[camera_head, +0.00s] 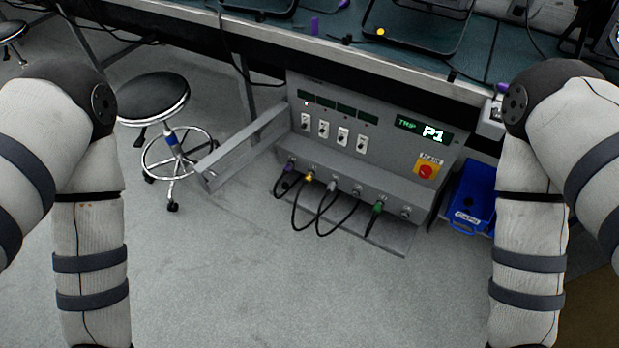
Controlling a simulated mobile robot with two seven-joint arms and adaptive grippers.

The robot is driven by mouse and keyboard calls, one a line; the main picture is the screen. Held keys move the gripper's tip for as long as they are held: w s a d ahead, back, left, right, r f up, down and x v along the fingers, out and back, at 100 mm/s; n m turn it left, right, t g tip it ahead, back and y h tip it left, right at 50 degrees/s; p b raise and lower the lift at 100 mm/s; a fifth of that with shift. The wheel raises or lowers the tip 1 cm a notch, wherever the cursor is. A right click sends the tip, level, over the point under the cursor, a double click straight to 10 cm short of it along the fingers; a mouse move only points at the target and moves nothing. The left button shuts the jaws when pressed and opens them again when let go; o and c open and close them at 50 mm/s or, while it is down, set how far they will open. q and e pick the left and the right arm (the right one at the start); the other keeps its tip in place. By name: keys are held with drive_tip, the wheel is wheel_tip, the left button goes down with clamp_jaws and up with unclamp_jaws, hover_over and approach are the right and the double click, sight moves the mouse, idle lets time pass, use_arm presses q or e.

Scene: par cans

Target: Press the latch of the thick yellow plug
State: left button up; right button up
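A grey power panel (330,167) stands on the floor under the front of the table. A yellow plug (309,177) sits in the panel's lower row, second from the left, with a black cable hanging from it. Its latch is too small to make out. A purple plug (290,166) is to its left; a grey plug (333,187) and a green plug (377,209) are to its right. My two arms hang down at the left and right sides of the picture, well apart from the panel. Both grippers are below the picture's edge.
A round black stool (152,97) stands left of the panel. A grey flap (240,150) sticks out at the panel's left side. A blue case (470,197) is at its right. The table (400,62) overhangs behind. The floor in front is clear.

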clamp_jaws()
idle(1.0)
